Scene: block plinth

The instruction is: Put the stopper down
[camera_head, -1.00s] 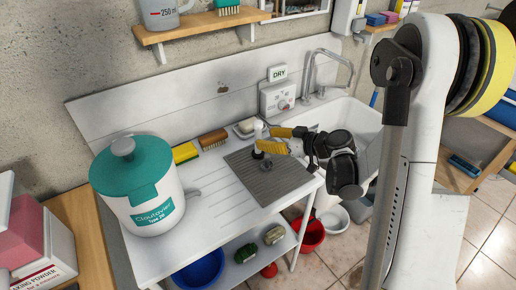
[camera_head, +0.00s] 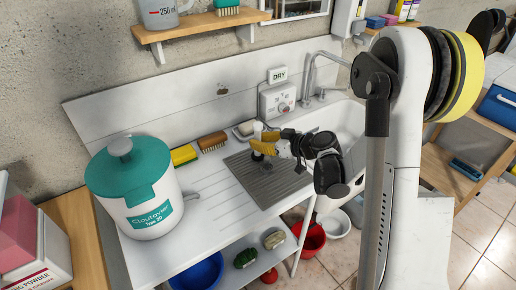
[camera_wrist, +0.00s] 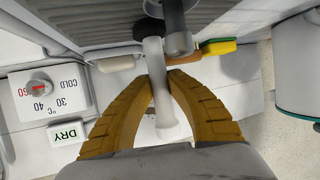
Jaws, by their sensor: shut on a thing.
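My gripper (camera_wrist: 161,78) has yellow fingers shut on the pale stem of the stopper (camera_wrist: 159,102). The stopper has a black round foot, seen beyond the fingertips in the wrist view. In the head view the stopper (camera_head: 257,155) shows as a dark foot below my yellow fingers, with a pale top above them. It is over the far left part of the grey ribbed mat (camera_head: 283,183). I cannot tell whether the foot touches the mat. The fingers hide part of the stem.
A wooden brush (camera_head: 212,141), a yellow sponge (camera_head: 184,155) and a soap dish (camera_head: 245,130) line the back. A teal-lidded tub (camera_head: 150,218) stands left; the sink (camera_head: 345,118) is right. A grey cylinder (camera_wrist: 179,42) is close beside the stopper. The ribbed drainboard is clear.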

